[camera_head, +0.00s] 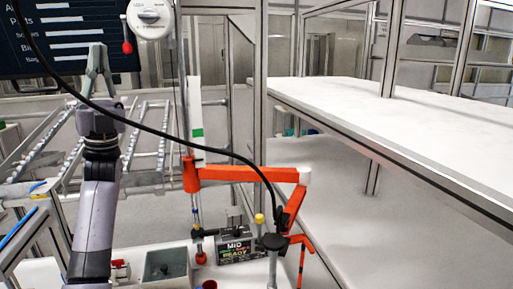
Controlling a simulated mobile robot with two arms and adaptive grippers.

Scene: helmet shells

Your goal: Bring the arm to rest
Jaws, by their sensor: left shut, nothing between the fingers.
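My left gripper (98,72) is raised at the upper left of the head view. Its fingers point up and their tips are together, with nothing between them. My left arm (95,205) comes up from the bottom left, nearly upright. The gripper is in front of a dark screen (65,40) and the roller rails behind it. My right gripper is not seen.
An orange jointed arm (245,174) stands over the bench at the centre, with a black cable crossing in front.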

